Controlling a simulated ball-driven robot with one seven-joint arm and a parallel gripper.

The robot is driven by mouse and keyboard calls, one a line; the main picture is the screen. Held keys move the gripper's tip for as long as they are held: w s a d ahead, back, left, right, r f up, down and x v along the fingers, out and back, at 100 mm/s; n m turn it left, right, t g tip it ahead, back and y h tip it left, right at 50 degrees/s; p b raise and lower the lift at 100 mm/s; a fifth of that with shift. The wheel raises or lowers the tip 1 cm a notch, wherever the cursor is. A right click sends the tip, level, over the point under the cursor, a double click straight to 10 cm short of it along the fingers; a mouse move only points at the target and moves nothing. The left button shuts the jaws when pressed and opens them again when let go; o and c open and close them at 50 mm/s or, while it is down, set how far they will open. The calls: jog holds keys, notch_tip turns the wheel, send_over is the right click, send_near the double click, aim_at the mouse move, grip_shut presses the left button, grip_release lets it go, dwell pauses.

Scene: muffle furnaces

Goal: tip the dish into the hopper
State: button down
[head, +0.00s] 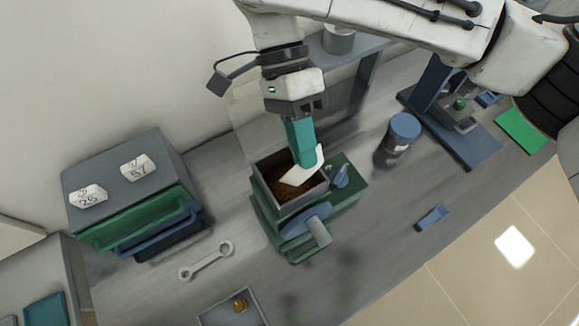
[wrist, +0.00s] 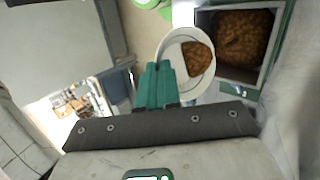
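The dish (head: 304,173) is white and sits at the mouth of the hopper, tilted in the head view. The wrist view shows the dish (wrist: 172,62) as round, with a patch of brown grains still in it on the hopper side. My gripper (head: 305,160) has teal fingers and is shut on the dish's rim; the fingers also show in the wrist view (wrist: 157,80). The hopper (head: 303,199) is a square grey box on a green machine, with brown grains inside. In the wrist view the hopper (wrist: 238,74) lies just right of the dish.
A blue handwheel (head: 305,220) is on the machine's front. A blue-lidded jar (head: 399,135) and a blue stand (head: 465,140) are to the right. A wrench (head: 206,261), a tray (head: 215,313) and a grey cabinet with number cards (head: 115,165) are to the left.

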jog(key=shift+w+a, duration=0.1)
dwell(0.3)
jog(key=shift+w+a+r+g+h, duration=0.15)
jog(key=shift+w+a+g+h, duration=0.25)
jog(key=shift+g+h, duration=0.2)
jog(key=shift+s, duration=0.1)
jog(key=shift+s+a, duration=0.4)
jog(key=shift+w+d, duration=0.8)
jog(key=shift+w, duration=0.1)
jog(key=shift+a, duration=0.1)
